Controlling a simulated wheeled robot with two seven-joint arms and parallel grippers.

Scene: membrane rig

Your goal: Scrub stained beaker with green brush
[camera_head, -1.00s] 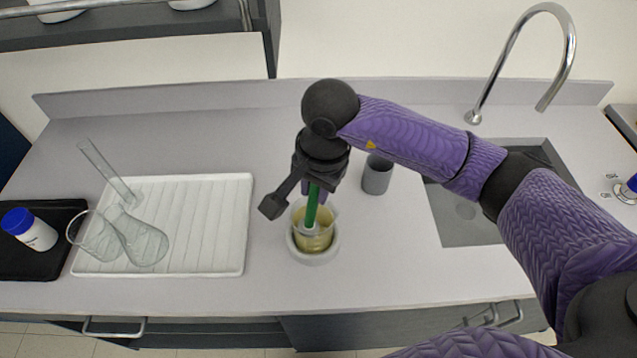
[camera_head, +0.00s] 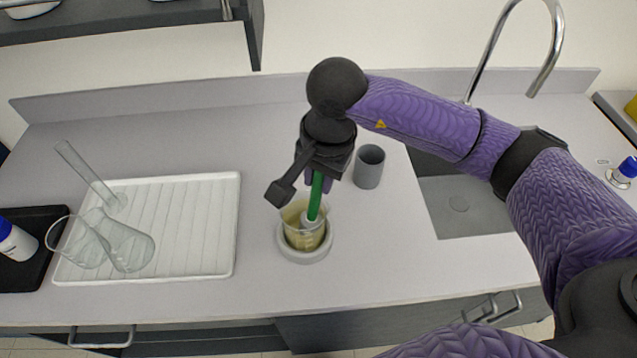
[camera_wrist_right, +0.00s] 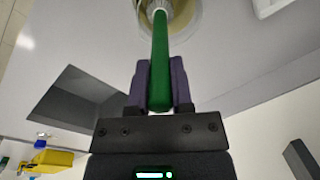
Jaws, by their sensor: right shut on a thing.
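The stained beaker (camera_head: 292,236), with a yellowish film on its glass, stands upright in a round pale holder (camera_head: 305,255) on the counter. My right gripper (camera_head: 318,180) is above the beaker and shut on the handle of the green brush (camera_head: 316,197). The brush points down with its pale head inside the beaker, slightly tilted. In the right wrist view, the purple fingers (camera_wrist_right: 159,85) clasp the green handle (camera_wrist_right: 160,60), and the brush head reaches into the beaker's mouth at the top. The far side of the head is hidden. My left gripper is out of view.
A grey cup (camera_head: 369,167) stands right of the gripper, near the sink (camera_head: 470,215) and its tall faucet (camera_head: 550,60). A white drying rack (camera_head: 205,225) with glassware is at left, beside a black tray (camera_head: 45,262) holding a blue-capped bottle (camera_head: 14,240).

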